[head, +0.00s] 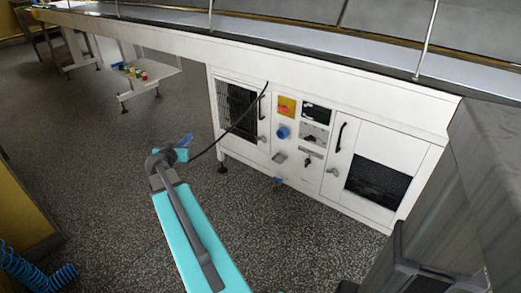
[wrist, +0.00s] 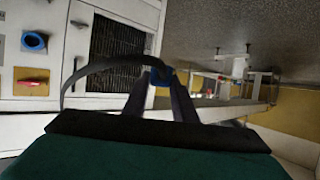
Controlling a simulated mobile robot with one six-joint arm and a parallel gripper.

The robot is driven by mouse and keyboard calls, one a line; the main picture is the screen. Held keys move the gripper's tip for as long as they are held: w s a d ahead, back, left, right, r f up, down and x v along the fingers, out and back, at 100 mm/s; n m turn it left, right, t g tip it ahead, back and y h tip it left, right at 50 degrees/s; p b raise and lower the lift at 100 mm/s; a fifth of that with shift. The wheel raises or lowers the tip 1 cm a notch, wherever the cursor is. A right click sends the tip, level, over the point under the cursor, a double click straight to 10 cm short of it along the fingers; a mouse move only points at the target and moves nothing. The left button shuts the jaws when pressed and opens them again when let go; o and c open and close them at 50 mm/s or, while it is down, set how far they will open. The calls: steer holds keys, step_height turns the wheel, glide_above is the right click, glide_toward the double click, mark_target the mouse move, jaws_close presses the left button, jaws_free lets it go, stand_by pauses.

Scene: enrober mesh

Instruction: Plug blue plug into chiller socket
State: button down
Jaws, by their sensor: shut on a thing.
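The blue plug (head: 186,139) is at the end of my arm, off the floor and left of the chiller cabinet in the head view. My gripper (wrist: 160,74) is shut on the plug, which shows as a small blue piece (wrist: 161,79) between the fingertips in the wrist view. A black cable (head: 232,126) runs from the plug up to the cabinet. The round blue chiller socket (head: 283,132) is on the white cabinet front, to the right of and apart from the plug. It also shows at upper left in the wrist view (wrist: 34,42). The fingers partly hide the plug.
A red switch on a yellow plate (head: 286,106) is above the socket, with dark panels to its right. Door handles (head: 341,137) stick out from the cabinet. A dark grey block (head: 490,180) is at right. Speckled floor before the cabinet is mostly clear.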

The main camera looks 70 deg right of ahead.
steer(key=s+d+f+m+g, duration=0.2)
steer(key=s+d, duration=0.4)
steer(key=s, duration=0.3)
steer(key=s+d+f+m+g, duration=0.2)
steer(key=s+d, duration=0.4)
steer(key=s, duration=0.3)
steer(key=s+d+f+m+g, duration=0.2)
steer(key=s+d+g, duration=0.2)
steer(key=s, duration=0.5)
steer(key=shift+s+d+f+m, duration=0.15)
steer(key=shift+d+f+m, duration=0.2)
steer(key=shift+d, duration=0.55)
steer(key=shift+a+b, duration=0.1)
steer(key=shift+b, duration=0.65)
steer(key=shift+s+d+r+b, duration=0.1)
steer(key=shift+s+d+b, duration=0.15)
steer(key=shift+d, duration=0.7)
steer(key=shift+s+d+b, duration=0.2)
steer(key=shift+d+b, duration=0.05)
steer(key=shift+d, duration=0.65)
steer(key=shift+s+d+r+b, duration=0.1)
steer(key=shift+s+d+b, duration=0.15)
steer(key=shift+d, duration=0.7)
steer(key=shift+b, duration=1.8)
steer(key=shift+s+d, duration=0.1)
steer(key=shift+d, duration=0.4)
